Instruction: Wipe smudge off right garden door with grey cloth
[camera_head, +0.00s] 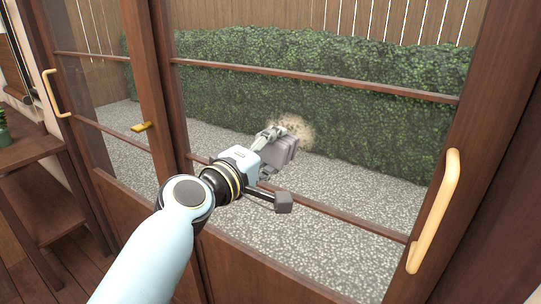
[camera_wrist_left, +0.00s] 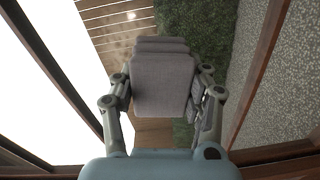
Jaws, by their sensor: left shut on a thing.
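My left gripper (camera_head: 268,152) is in front of the glass of the right garden door (camera_head: 358,91). It is shut on the folded grey cloth (camera_head: 287,148). In the left wrist view the cloth (camera_wrist_left: 162,82) sits between the two fingers of the left gripper (camera_wrist_left: 165,90). A pale brownish smudge (camera_head: 300,128) shows on the glass just above and to the right of the cloth. The cloth overlaps its lower left part in the head view. I cannot tell whether the cloth touches the glass. My right gripper is not in view.
The right door has a light wooden handle (camera_head: 434,212) at the right. A brass latch (camera_head: 141,127) sits on the middle stile, and another handle (camera_head: 56,93) is on the left door. A wooden shelf (camera_head: 38,185) stands at the left. A hedge and gravel lie behind the glass.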

